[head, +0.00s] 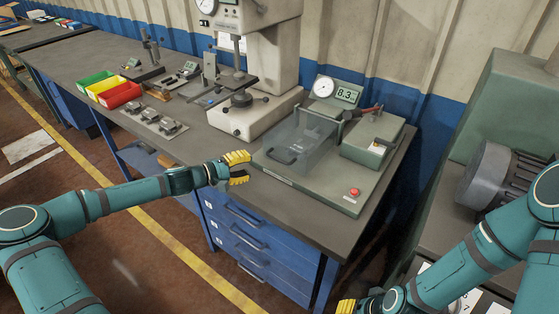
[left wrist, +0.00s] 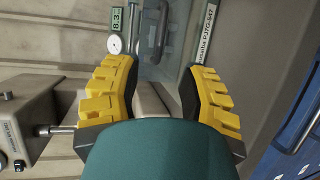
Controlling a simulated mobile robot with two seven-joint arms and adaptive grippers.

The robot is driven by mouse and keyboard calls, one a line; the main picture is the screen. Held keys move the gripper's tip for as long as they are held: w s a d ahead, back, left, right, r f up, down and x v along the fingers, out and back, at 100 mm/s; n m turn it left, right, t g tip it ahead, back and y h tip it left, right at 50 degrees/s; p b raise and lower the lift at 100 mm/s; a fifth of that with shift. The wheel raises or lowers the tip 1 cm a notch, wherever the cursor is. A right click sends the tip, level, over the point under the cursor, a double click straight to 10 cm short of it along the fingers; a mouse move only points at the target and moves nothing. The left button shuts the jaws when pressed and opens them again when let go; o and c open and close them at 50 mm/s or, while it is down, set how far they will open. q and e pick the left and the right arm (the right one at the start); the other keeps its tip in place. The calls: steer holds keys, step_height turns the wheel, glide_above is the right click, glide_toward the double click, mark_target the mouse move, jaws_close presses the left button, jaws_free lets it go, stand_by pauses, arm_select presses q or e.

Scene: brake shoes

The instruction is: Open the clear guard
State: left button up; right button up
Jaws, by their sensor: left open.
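The clear guard (head: 309,138) is a transparent box standing down on the grey base of the test fixture (head: 315,188). A dark handle (head: 281,156) is low on its front left side. My left gripper (head: 241,168) is open and empty, left of the guard and apart from it, above the bench's front edge. In the left wrist view its fingers (left wrist: 158,80) are spread, with the handle (left wrist: 162,30) beyond the gap between them. My right gripper (head: 347,306) shows only as a yellow bit at the bottom edge.
A dial gauge with a display reading 8.3 (head: 345,94) stands behind the guard. A red button (head: 354,192) is on the base's right part. A tall press (head: 255,110) stands left of it. Colored bins (head: 108,88) and metal parts sit farther left on the bench (head: 196,148).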

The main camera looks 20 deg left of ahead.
mark_target(277, 158)
arm_select(q)
steer(key=b+x, duration=0.1)
steer(key=x, duration=1)
steer(key=shift+w+d+f, duration=0.1)
steer(key=shift+w+d, duration=0.05)
jaws_close()
